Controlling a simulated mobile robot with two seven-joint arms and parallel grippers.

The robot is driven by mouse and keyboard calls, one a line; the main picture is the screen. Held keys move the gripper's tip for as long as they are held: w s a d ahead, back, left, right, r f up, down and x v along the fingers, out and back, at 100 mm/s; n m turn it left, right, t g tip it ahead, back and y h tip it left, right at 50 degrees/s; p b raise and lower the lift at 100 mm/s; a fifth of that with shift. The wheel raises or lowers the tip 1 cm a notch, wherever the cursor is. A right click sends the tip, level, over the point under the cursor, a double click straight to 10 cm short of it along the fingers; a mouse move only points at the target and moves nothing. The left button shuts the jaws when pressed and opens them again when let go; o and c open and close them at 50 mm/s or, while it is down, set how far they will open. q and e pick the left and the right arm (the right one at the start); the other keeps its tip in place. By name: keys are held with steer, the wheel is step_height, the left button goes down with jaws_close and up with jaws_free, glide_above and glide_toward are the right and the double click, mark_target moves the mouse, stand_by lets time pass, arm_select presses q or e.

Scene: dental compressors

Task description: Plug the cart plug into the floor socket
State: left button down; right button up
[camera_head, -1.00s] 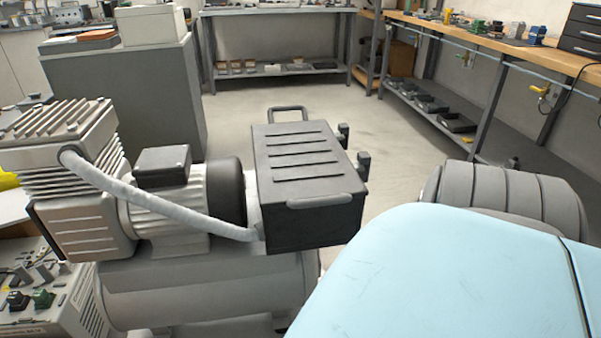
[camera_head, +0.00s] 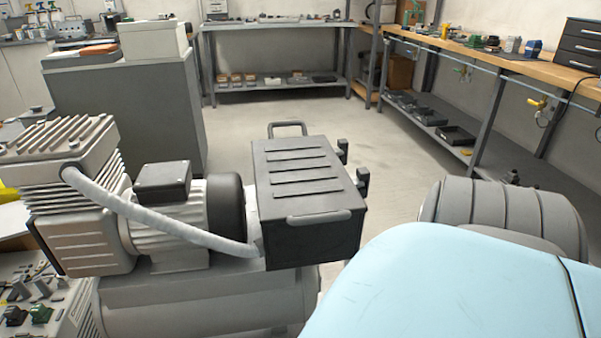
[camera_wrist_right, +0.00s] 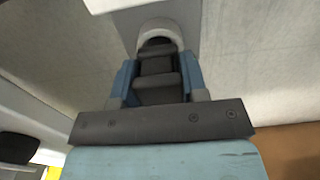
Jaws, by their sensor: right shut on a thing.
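My right gripper (camera_wrist_right: 158,85) shows in the right wrist view, its two blue fingers closed on the sides of a dark grey stepped thing (camera_wrist_right: 157,78), which looks like the cart plug. A pale rounded collar (camera_wrist_right: 160,32) curves around its far end, against a grey block (camera_wrist_right: 165,12). I cannot tell whether the plug is inside the collar or only in front of it. The compressor cart (camera_head: 205,295) stands at the left in the head view, with a ribbed black box (camera_head: 305,185) on top. No floor socket can be made out clearly in the head view. My left gripper is out of view.
A grey cabinet (camera_head: 125,110) stands behind the compressor. Shelved benches line the back (camera_head: 275,85) and the right wall (camera_head: 480,55). The pale floor (camera_head: 240,125) between them is clear. My light blue arm shell covers the lower right.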

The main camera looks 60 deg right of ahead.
steer(key=shift+f+b, duration=0.35)
steer(key=shift+f, duration=0.25)
steer(key=o, duration=0.7)
